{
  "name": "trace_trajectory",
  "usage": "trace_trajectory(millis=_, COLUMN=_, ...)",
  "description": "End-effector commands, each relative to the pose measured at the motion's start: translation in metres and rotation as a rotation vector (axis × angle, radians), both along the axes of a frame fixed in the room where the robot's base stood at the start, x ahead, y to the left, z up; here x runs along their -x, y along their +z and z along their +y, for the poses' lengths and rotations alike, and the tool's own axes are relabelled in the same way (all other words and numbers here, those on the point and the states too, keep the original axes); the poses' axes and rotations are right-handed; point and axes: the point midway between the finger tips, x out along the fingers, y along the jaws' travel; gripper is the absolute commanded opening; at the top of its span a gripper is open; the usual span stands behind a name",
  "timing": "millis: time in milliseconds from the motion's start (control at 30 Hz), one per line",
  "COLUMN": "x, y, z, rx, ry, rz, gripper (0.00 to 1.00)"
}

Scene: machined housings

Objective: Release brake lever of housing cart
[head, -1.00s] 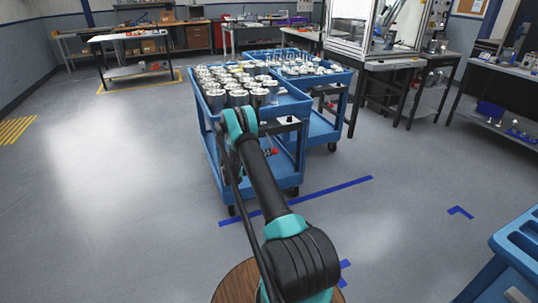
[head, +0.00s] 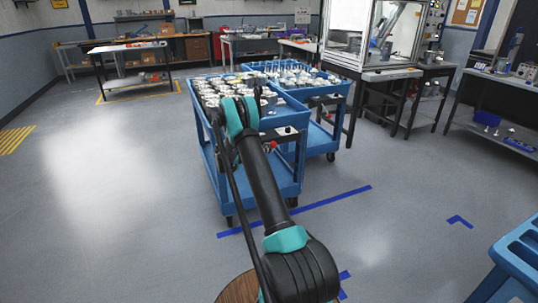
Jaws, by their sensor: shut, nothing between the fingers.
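The housing cart (head: 285,184) is a blue two-level cart ahead of me, its top tray loaded with round metal housings (head: 222,88). A red knob (head: 272,146), apparently the end of the brake lever, shows on the cart's near side below the top tray. The rest of the lever is too small to tell. My black and teal arm reaches toward the cart, its teal joint in front of the cart's near edge and some of the housings. My gripper cannot be made out; it is hidden behind my arm or out of frame.
A second blue cart (head: 338,92) with metal parts stands close behind the first at right. A glass-walled machine on a bench (head: 392,74) is behind it. Another blue cart (head: 522,250) is at the near right. The floor (head: 110,200) on the left is clear.

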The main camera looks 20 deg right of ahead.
Motion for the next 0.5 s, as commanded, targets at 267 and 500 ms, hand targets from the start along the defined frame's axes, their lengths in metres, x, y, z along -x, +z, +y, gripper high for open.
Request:
trace_trajectory(millis=267, x=-0.0029, y=0.0090, z=-0.0001, rx=0.001, ry=0.000, rz=-0.002, gripper=0.00)
trace_trajectory(millis=500, x=-0.0035, y=0.0108, z=-0.0002, rx=0.003, ry=0.000, rz=-0.003, gripper=0.00)
